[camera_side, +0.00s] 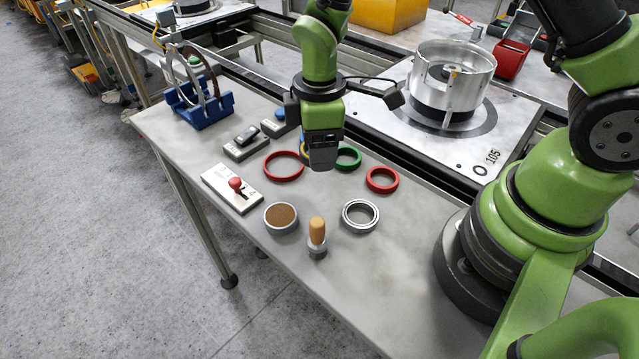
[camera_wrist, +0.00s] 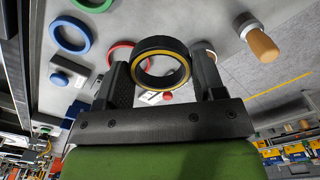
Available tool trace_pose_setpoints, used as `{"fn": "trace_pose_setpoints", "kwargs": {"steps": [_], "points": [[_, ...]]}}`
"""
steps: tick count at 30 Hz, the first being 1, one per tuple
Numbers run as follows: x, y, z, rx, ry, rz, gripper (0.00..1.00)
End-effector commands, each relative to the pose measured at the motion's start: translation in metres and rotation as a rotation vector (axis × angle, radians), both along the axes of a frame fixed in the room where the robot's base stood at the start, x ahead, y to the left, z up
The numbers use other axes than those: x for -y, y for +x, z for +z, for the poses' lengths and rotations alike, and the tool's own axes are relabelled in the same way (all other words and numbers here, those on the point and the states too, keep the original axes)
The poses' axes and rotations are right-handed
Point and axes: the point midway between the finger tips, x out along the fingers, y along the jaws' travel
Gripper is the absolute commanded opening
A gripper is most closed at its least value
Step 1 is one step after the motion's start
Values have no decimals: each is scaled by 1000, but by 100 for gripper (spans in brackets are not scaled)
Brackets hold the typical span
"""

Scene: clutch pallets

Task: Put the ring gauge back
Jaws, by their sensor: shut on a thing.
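My gripper (camera_side: 323,162) is low over the middle of the bench in the side view, pointing down. In the wrist view my gripper (camera_wrist: 161,70) is shut on a black ring with a yellow inner band (camera_wrist: 160,44), one finger at each side. I take this ring to be the ring gauge; in the side view the gripper mostly hides it. A blue cradle (camera_side: 207,114) at the bench's far left end holds large upright rings, one grey (camera_side: 184,72).
Near my gripper lie a red ring (camera_side: 284,178), a green ring (camera_side: 350,163), a smaller red ring (camera_side: 382,187) and a silver ring (camera_side: 361,227). A wooden-handled tool (camera_side: 317,232), a brown-topped round part (camera_side: 281,216) and a red-knobbed plate (camera_side: 222,190) stand nearer the front edge.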

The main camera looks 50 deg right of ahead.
Motion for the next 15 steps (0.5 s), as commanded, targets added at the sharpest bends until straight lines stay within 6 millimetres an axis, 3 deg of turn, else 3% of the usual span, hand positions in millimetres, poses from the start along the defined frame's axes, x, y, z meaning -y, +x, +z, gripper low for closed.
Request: {"fn": "trace_pose_setpoints", "kwargs": {"steps": [3,15], "points": [[0,-1,-25,-6,-1,0,30],[1,0,-75,-3,-1,-4,30]]}}
